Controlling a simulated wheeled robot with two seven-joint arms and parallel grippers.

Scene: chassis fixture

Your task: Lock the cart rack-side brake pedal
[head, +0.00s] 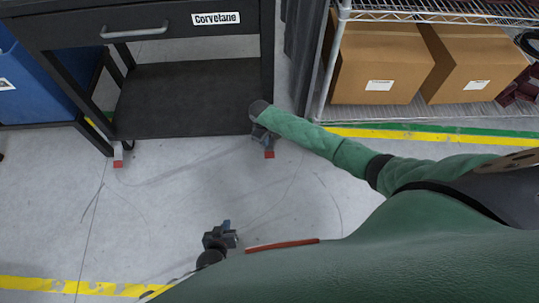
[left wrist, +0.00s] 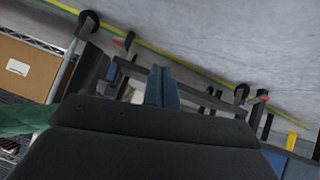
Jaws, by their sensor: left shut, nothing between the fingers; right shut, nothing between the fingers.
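The black cart (head: 190,98) with a "Corvelane" label stands at the upper left. Its rack-side brake pedal is the red-tipped one (head: 269,155) at its front right corner. My right gripper (head: 264,138) is shut and empty, just above and close to that pedal; whether it touches is unclear. Another red-tipped pedal (head: 118,163) is at the cart's front left corner. My left gripper (head: 224,232) is shut and empty, low in front of the cart and well apart from both pedals. Its shut fingers (left wrist: 163,88) also show in the left wrist view.
A wire rack (head: 420,112) with cardboard boxes (head: 383,62) stands right of the cart. A blue bin (head: 35,85) is at the far left. Yellow tape (head: 60,286) crosses the floor near me. The grey floor (head: 150,215) in front of the cart is clear.

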